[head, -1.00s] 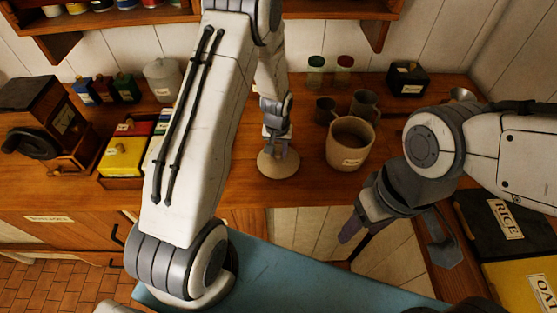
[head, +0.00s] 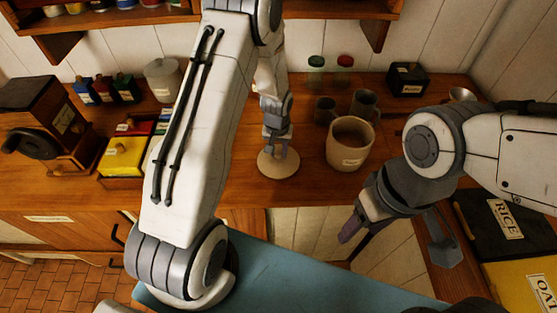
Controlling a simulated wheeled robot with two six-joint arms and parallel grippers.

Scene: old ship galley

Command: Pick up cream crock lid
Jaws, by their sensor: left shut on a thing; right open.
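The cream crock lid (head: 279,168) is a round pale disc at the front edge of the wooden counter, left of the open cream crock (head: 350,145). My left gripper (head: 277,151) points down over the lid's middle and is shut on it, probably at its knob, which the fingers hide. I cannot tell whether the lid touches the counter. My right gripper (head: 395,240) is open and empty, in front of the counter at the right, well apart from the lid.
Two dark mugs (head: 365,104) stand behind the crock, with small jars (head: 316,66) further back. A dark box (head: 407,79) is at the back right. A coffee grinder (head: 40,120) and yellow box (head: 123,156) stand at the left. Black and yellow tins (head: 497,215) are at the right.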

